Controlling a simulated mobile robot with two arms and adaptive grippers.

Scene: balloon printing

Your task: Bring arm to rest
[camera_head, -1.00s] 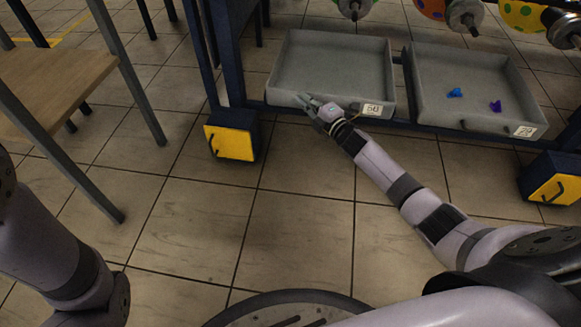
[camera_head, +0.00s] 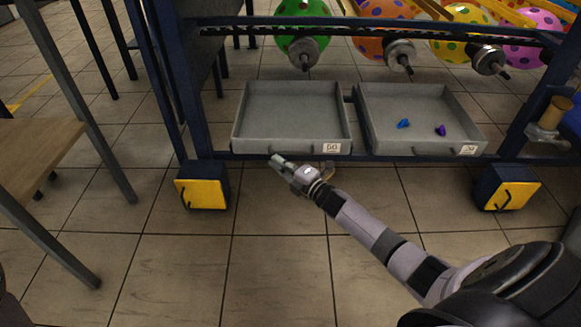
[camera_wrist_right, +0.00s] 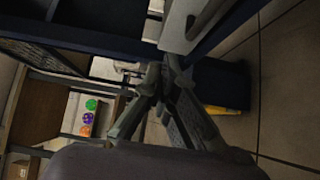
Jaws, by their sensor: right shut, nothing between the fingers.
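My right gripper (camera_head: 284,166) is shut and empty. In the head view it is just in front of the empty grey tray's (camera_head: 292,87) front wall, near the low blue frame rail. The right arm reaches up to it from the lower right. In the right wrist view the gripper's fingers (camera_wrist_right: 170,70) come together near a grey tray edge with a handle. My left gripper is not in view.
A second grey tray (camera_head: 425,92) holds a blue piece (camera_head: 403,124) and a purple piece (camera_head: 440,130). Dotted balloons hang above. Yellow-faced feet (camera_head: 202,194) support the blue frame. A wooden-topped table (camera_head: 35,155) is at left. The tiled floor in front is clear.

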